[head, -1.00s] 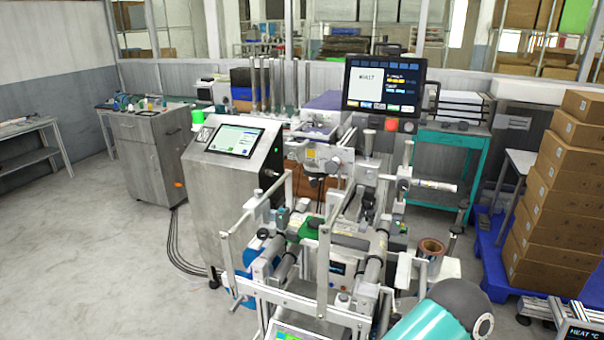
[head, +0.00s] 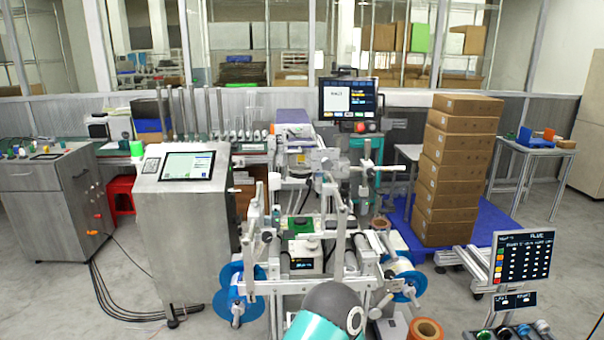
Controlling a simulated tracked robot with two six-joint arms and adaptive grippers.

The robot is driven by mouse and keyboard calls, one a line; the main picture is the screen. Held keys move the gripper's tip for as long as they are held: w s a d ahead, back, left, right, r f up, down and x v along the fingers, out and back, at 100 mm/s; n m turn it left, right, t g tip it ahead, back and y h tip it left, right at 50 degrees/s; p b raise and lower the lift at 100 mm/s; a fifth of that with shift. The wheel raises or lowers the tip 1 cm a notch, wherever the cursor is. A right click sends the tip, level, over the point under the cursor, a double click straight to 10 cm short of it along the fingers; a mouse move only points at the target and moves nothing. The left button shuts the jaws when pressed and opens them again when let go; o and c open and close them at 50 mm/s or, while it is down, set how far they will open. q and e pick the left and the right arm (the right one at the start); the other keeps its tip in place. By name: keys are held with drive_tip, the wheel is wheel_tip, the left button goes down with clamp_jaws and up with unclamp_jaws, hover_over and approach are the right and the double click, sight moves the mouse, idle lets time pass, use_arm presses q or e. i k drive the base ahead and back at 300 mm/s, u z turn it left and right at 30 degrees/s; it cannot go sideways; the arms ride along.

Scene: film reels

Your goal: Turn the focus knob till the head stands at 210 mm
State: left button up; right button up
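A machine with rollers and blue reels (head: 236,312) stands in the middle of the head view. At its back a slim upright post (head: 366,186) carries a short horizontal silver barrel (head: 390,168). This may be the head and its focus mount; I cannot pick out the focus knob for certain. A white box with a small display (head: 302,265) sits among the rollers, a dark round knob on its green top. Its digits are too small to read, and I see no legible height in mm. Neither of my grippers is in view.
Stacked cartons (head: 450,170) stand on a blue pallet (head: 492,222) at right. A monitor rack (head: 522,257) and orange reel (head: 425,329) are at front right. Floor at left is partly clear.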

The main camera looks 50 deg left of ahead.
sight(327, 165)
drive_tip(key=u, duration=0.65)
drive_tip(key=k, duration=0.15)
drive_tip(key=z, duration=0.55)
drive_tip(key=i, duration=0.15)
drive_tip(key=u, duration=2)
drive_tip(key=i, duration=0.95)
drive_tip(key=z, duration=0.3)
